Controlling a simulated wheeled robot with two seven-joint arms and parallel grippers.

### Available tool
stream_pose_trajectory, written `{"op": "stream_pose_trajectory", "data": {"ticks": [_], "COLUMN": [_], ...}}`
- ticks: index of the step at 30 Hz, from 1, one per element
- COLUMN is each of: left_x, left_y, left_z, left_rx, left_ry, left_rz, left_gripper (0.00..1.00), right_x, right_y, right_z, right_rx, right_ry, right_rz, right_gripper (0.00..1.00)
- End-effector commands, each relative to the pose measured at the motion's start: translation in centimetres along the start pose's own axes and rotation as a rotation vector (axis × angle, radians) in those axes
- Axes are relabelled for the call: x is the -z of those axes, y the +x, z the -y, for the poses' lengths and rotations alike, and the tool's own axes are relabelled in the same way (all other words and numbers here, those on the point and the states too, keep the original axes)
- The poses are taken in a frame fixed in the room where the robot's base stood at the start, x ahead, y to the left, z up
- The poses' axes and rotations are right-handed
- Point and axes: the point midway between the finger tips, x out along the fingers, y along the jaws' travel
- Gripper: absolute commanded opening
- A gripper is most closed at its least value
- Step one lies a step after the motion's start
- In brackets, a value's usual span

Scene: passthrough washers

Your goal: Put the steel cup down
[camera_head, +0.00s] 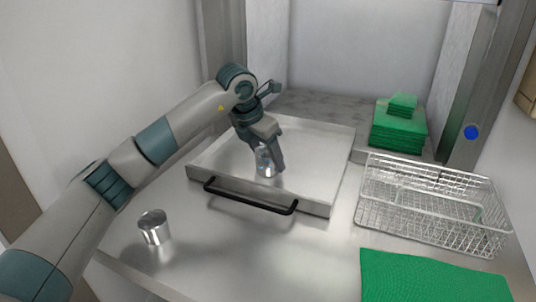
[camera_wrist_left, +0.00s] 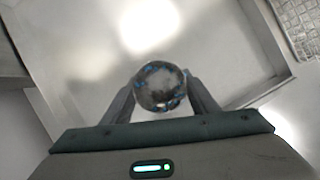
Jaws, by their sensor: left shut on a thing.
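A shiny steel cup (camera_head: 265,162) is between the fingers of my left gripper (camera_head: 266,158), over the steel tray with a black handle (camera_head: 200,165). My left gripper is shut on this cup. The left wrist view shows the round end of the cup (camera_wrist_left: 160,86) between the two fingertips of the gripper (camera_wrist_left: 160,95). I cannot tell whether the cup touches the tray floor. A second steel cup (camera_head: 154,227) stands on the counter at the front left, apart from the tray. My right gripper is not in view.
A wire basket (camera_head: 432,205) stands right of the tray. Folded green cloths (camera_head: 398,130) are stacked behind it, and a green mat (camera_head: 430,277) lies at the front right. The tray's black handle (camera_head: 250,200) faces front. Most of the tray floor is bare.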

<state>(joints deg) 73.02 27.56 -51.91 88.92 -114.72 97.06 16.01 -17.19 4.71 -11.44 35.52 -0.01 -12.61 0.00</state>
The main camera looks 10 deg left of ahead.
Motion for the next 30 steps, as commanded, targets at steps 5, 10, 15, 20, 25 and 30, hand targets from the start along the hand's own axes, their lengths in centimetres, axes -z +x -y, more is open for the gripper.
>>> {"op": "stream_pose_trajectory", "data": {"ticks": [5,10,15,20,25,30], "left_x": [0.1,0.1,0.1,0.1,0.0,0.0], "left_y": [0.2,0.2,0.2,0.1,-0.4,-2.4], "left_z": [0.0,0.0,0.0,0.0,0.0,0.0], "left_rx": [0.0,0.0,0.0,0.0,0.0,-0.001], "left_ry": [0.0,0.0,-0.001,0.0,0.0,0.0], "left_rz": [0.0,-0.001,-0.001,-0.001,0.001,0.002], "left_gripper": [0.3,0.72,0.72,0.72,0.72,0.72], "right_x": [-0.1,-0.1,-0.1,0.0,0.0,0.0], "right_y": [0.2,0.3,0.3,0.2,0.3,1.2], "right_z": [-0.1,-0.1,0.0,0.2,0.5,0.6], "right_rx": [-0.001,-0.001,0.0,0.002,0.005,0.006], "right_ry": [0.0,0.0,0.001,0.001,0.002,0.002], "right_rz": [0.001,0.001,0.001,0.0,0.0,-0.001], "right_gripper": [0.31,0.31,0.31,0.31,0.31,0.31]}}
